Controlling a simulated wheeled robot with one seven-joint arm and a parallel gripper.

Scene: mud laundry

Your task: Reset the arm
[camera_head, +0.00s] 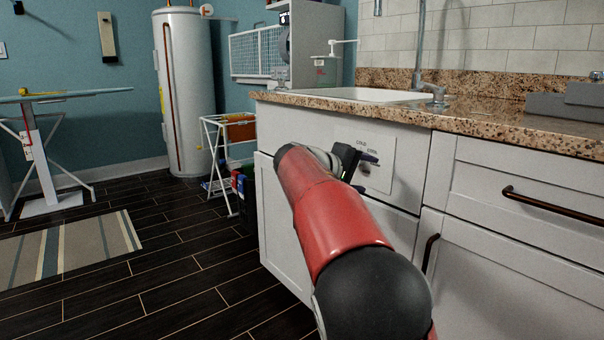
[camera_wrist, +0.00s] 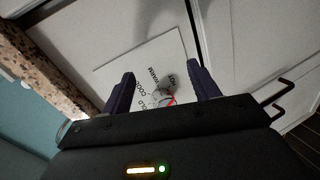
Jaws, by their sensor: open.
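My red and black arm reaches forward from the bottom of the head view toward the white cabinet front. My gripper (camera_head: 362,166) is close in front of a white dial panel (camera_head: 384,157) below the countertop. In the wrist view my gripper (camera_wrist: 158,88) is open, with its two dark fingers apart and nothing held between them. The dial panel (camera_wrist: 126,68) lies beyond the fingers, with words such as WARM and COLD around a dial with a red pointer (camera_wrist: 171,100). The fingertips partly overlap the panel. I cannot tell whether they touch it.
A granite countertop (camera_head: 480,119) with a sink (camera_head: 350,94) runs above my gripper. Drawer handles (camera_head: 552,201) stick out at the right. A white rack (camera_head: 222,165), a water heater (camera_head: 186,90) and an ironing board (camera_head: 75,95) stand at left. Dark floor (camera_head: 190,265) is open there.

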